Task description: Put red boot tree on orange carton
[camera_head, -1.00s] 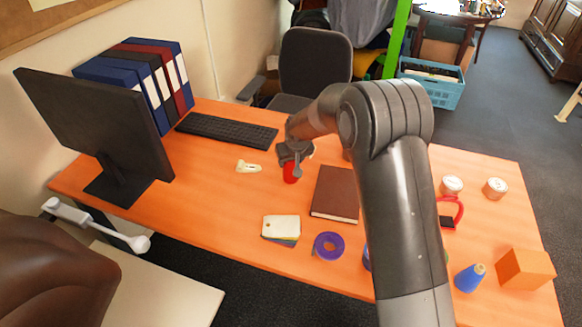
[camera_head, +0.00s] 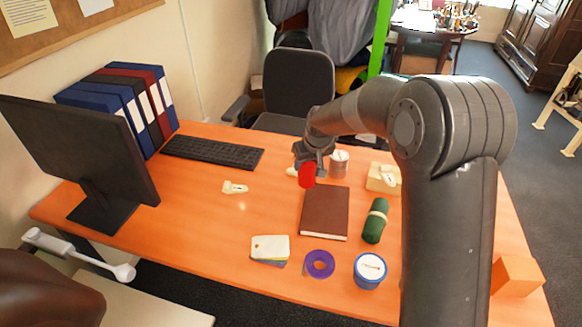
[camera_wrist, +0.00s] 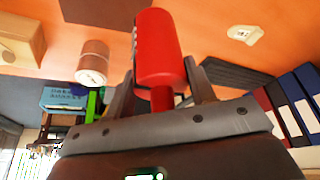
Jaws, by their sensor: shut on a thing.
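The red boot tree (camera_head: 307,175) shows as a red cylinder, with a narrower red neck visible in the wrist view (camera_wrist: 158,48). My gripper (camera_head: 311,163) is shut on it; in the wrist view the two fingers stand on either side of its neck. It hangs above the table, just behind the brown book. The orange carton (camera_head: 517,276) stands at the table's front right, partly hidden behind my arm. Its top looks bare where visible.
Near the gripper are a tin (camera_head: 339,165), a pale box (camera_head: 383,178) and the brown book (camera_head: 324,212). My arm hides much of the table's right side.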

